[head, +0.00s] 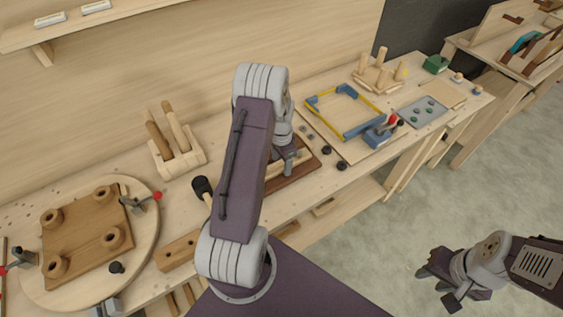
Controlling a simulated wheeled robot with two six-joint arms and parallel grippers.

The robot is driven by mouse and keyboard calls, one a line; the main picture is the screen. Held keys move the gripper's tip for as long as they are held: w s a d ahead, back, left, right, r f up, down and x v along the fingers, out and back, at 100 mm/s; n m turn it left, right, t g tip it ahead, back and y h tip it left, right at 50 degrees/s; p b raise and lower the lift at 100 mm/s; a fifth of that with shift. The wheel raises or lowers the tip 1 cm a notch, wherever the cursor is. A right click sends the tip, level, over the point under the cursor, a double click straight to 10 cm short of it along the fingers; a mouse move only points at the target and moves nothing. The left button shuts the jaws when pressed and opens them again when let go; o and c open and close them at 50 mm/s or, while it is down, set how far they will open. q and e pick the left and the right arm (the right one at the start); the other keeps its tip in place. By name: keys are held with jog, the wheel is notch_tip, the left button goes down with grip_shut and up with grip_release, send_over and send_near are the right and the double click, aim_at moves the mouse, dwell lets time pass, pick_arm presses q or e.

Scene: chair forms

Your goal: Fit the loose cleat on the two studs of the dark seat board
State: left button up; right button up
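The dark seat board (301,176) lies on the bench in the middle of the head view, partly covered by my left arm. A pale wooden bar, which looks like the cleat (273,171), lies at or just above the board. My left gripper (288,164) points down right over this bar. The fingertips are small and partly hidden, so whether they grip the bar is unclear. The two studs cannot be made out. My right gripper (437,288) is at the lower right, over the floor, open and empty, well away from the bench.
A round board with a brown four-ringed seat (85,235) and clamps is at left. A wooden tool block (180,162) stands behind.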

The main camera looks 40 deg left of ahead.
pick_arm(q)
notch_tip(320, 180, up, 9)
jog(key=b, duration=0.1)
dwell(0.5)
